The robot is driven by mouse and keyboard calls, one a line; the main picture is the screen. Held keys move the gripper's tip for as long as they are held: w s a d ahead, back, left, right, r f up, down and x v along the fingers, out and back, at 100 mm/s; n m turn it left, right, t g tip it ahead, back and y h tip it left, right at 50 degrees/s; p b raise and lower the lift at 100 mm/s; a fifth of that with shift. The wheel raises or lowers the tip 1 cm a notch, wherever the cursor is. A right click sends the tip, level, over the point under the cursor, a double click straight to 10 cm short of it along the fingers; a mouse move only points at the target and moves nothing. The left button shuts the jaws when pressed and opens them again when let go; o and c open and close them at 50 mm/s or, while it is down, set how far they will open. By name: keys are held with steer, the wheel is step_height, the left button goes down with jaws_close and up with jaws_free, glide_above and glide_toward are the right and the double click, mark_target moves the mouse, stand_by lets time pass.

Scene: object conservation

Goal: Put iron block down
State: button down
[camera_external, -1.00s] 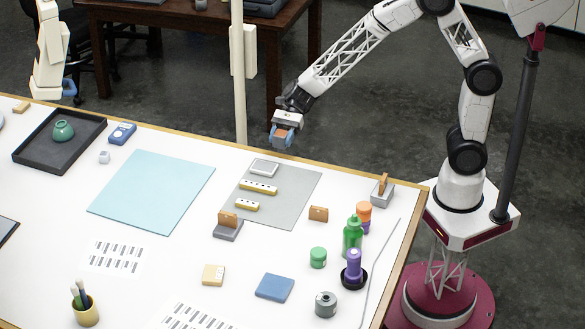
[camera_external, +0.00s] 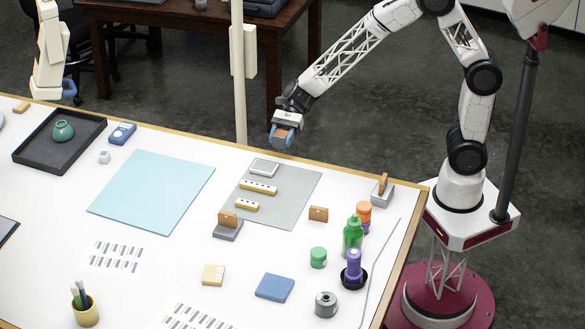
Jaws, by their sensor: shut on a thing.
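My gripper (camera_external: 283,137) is at the far edge of the white table, above its surface. Its blue fingertips are shut on a small brown block (camera_external: 282,134), the only block seen in the gripper. The fingers hide part of it, and its material cannot be told at this size. Below and to the left of the gripper, a grey mat (camera_external: 292,195) lies on the table. On the mat are a light grey flat scale-like pad (camera_external: 264,168) and two yellowish bars with dark dots (camera_external: 258,187), (camera_external: 247,205).
A pale blue mat (camera_external: 150,190) lies left of the grey mat. A black tray (camera_external: 85,148) holds a green pot. The blue mat is bare.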

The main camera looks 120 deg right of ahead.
steer(key=a, duration=0.4)
steer(key=a+n+g+y, duration=0.1)
steer(key=a, duration=0.3)
steer(key=a+n+g, duration=0.1)
steer(key=a, duration=0.4)
steer(key=shift+w+r+y, duration=0.2)
steer(key=shift+r+y, duration=0.05)
steer(key=shift+y, duration=0.15)
steer(key=a+n+g, duration=0.1)
steer(key=a, duration=0.3)
steer(key=s+a+n+g, duration=0.1)
steer(key=a, duration=0.4)
steer(key=s+a+y, duration=0.1)
steer(key=a, duration=0.3)
steer(key=shift+s+a+r+n+g, duration=0.15)
steer(key=shift+s+a+n+g, duration=0.05)
steer(key=shift+n+g, duration=0.2)
glide_above(277, 218)
steer(key=shift+f, duration=0.7)
steer(key=shift+f, duration=0.15)
steer(key=shift+f, duration=1.6)
steer(key=shift+f, duration=0.2)
